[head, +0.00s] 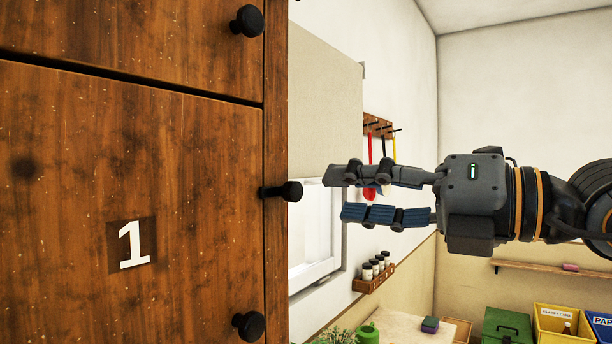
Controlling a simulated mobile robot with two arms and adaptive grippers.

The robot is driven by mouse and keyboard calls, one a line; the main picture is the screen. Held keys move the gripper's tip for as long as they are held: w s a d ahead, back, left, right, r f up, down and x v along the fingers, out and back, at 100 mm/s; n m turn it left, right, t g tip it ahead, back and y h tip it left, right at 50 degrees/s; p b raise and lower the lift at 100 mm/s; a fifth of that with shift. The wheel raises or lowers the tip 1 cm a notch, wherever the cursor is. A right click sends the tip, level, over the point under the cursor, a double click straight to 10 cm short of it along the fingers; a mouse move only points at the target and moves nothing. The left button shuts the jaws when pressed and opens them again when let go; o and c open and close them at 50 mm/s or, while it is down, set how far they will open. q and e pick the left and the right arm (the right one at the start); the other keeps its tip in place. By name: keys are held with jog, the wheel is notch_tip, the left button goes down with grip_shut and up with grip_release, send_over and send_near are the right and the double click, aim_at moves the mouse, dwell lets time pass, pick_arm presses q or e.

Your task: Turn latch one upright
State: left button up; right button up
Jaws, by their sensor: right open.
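A brown wooden cabinet door marked with a white 1 (134,245) fills the left of the head view. A black latch-like knob (290,191) sits at mid height on the cabinet's right upright, its short stem lying level and pointing right. I take it for latch one. My right gripper (335,194) comes in from the right, with its fingers pointing left toward the knob. It is open and empty, one finger above the other, and a gap shows between its fingertips and the knob. My left gripper is not in view.
Similar black knobs stick out above (248,21) and below (250,326) on the cabinet. A hook rack (377,123) and a small jar shelf (374,278) hang on the wall behind. Yellow (560,330) and green (506,325) boxes stand at the lower right.

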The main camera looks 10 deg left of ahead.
aim_at(298, 193)
jog(key=p+x, duration=0.1)
jog(key=x, duration=0.4)
jog(key=shift+r+p, duration=0.15)
jog(key=shift+p, duration=0.2)
jog(key=shift+x, duration=0.8)
grip_shut()
